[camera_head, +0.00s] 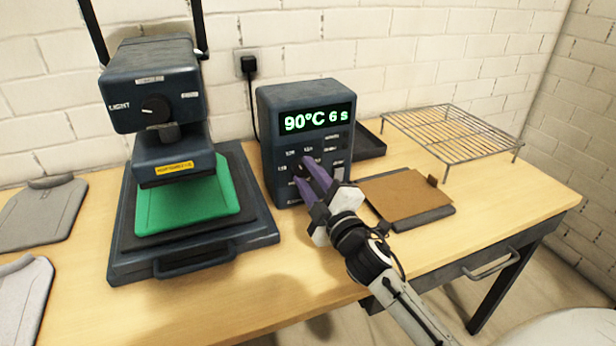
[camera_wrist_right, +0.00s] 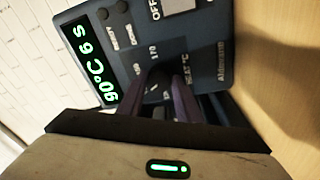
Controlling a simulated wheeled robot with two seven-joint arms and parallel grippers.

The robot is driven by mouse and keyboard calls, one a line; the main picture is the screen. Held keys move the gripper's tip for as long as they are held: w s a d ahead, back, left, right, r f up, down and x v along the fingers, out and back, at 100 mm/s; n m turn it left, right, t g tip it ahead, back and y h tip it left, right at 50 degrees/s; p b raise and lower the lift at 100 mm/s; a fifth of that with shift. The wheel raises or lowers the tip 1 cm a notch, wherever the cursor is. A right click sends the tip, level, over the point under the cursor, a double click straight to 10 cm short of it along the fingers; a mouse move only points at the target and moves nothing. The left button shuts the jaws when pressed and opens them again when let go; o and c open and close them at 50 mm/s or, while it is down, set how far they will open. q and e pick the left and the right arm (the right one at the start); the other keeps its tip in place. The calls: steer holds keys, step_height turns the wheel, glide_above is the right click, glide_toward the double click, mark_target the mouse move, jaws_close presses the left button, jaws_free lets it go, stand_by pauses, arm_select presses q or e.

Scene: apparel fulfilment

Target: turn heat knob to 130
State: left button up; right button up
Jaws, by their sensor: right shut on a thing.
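The heat knob (camera_wrist_right: 161,76) is a dark dial on the front of the blue-grey control box (camera_head: 283,103), mostly hidden by my fingers. The box's green display (camera_head: 318,118) reads 90°C 6 s. My right gripper (camera_head: 306,172) reaches the panel from the front right, its purple fingers shut on the knob. In the right wrist view the fingers (camera_wrist_right: 166,92) lie on both sides of it, near a 170 mark and "HEAT °C" lettering. The knob's pointer is too hidden to read. My left gripper is not in view.
A heat press (camera_head: 160,90) with a LIGHT knob and green pad (camera_head: 180,203) stands left of the box. A brown board (camera_head: 405,193) lies on a dark pad at right, with a wire rack (camera_head: 452,132) behind. Grey garment shapes (camera_head: 42,212) lie far left. The front table is clear.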

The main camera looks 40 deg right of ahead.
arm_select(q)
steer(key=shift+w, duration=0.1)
arm_select(e)
steer(key=shift+m, duration=0.4)
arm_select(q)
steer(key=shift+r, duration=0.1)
arm_select(e)
steer(key=o, duration=1)
steer(key=shift+o, duration=0.2)
steer(key=shift+s, duration=0.1)
arm_select(q)
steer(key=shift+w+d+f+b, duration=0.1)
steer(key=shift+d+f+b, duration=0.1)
steer(key=shift+b, duration=0.3)
arm_select(e)
steer(key=s+a+f, duration=0.1)
steer(key=s, duration=0.9)
steer(key=shift+a, duration=0.4)
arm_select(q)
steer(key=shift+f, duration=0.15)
